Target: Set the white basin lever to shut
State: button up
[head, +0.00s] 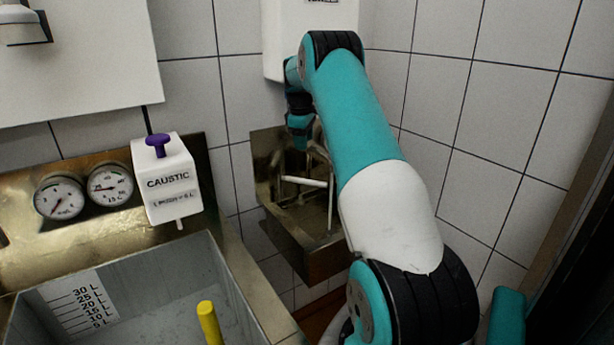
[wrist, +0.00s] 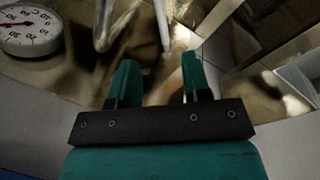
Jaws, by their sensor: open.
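The white basin lever (head: 305,182) is a thin white bar. In the head view it lies nearly level across the small brassy wall basin (head: 312,262), tilting slightly down to the right. In the wrist view a pale bar that looks like the lever (wrist: 162,26) stands beyond the gap between the fingers. My gripper (head: 302,138) is above the basin, over the lever and apart from it. In the wrist view its two teal fingers (wrist: 159,78) are spread with nothing between them. My arm hides part of the basin's right side.
A white dispenser (head: 283,40) hangs on the wall behind my gripper. Left are two gauges (head: 85,192), a caustic dispenser (head: 167,185) with a purple knob, and a deep grey vat (head: 150,270) with a yellow handle (head: 209,323). A gauge shows in the wrist view (wrist: 28,30).

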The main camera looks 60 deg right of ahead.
aim_at(307, 181)
jog(key=d+f+p, duration=0.1)
jog(key=f, duration=0.4)
jog(key=d+f+p, duration=0.1)
jog(key=f, duration=0.4)
jog(key=d+f+p, duration=0.1)
jog(key=f, duration=0.4)
jog(key=shift+w, duration=0.4)
grip_shut()
